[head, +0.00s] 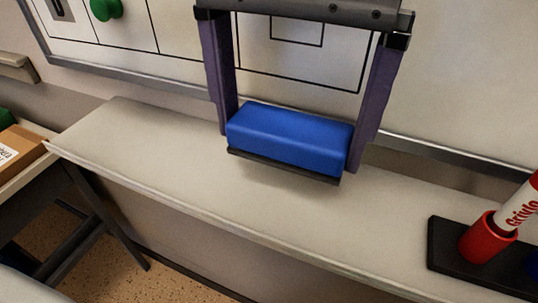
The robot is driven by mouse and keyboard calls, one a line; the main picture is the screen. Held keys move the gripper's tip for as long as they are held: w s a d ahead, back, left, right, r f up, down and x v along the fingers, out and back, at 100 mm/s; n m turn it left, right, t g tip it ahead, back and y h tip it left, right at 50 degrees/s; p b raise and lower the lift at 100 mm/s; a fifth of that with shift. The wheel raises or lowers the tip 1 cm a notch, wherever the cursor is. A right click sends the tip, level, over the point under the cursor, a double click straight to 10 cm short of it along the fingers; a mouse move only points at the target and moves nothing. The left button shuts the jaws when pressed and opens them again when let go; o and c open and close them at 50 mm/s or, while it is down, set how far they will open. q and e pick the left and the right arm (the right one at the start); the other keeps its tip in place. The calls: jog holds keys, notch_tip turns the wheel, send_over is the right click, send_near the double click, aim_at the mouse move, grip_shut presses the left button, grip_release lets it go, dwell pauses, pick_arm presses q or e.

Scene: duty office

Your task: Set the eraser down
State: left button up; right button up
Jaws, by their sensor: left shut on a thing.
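The eraser (290,137) is a blue block with a thin dark pad along its lower side, in the middle of the head view. My left gripper (293,132) is shut on it, with one purple finger at each end. The eraser is over the pale shelf (180,160) in front of the whiteboard, pad side down. I cannot tell whether it touches the shelf or hangs just above it. My right gripper is not in view.
A black holder (447,258) with a red cup (480,243) and a red-and-white marker (520,205) stands on the shelf at right. A whiteboard (450,90) with a green magnet (105,9) rises behind. A cardboard box (18,150) sits at far left. The shelf left of the eraser is clear.

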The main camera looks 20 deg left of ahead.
aim_at(289, 126)
pick_arm(q)
jog(key=shift+s+f, duration=0.1)
jog(key=shift+f, duration=0.65)
notch_tip(289, 126, down, 4)
jog(key=shift+f+b, duration=0.15)
jog(key=shift+b, duration=0.4)
jog(key=o, duration=0.7)
jog(key=shift+o, duration=0.2)
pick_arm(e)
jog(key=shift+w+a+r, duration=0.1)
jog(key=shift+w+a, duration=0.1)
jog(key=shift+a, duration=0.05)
pick_arm(q)
notch_tip(289, 126, up, 12)
jog(key=p, duration=0.3)
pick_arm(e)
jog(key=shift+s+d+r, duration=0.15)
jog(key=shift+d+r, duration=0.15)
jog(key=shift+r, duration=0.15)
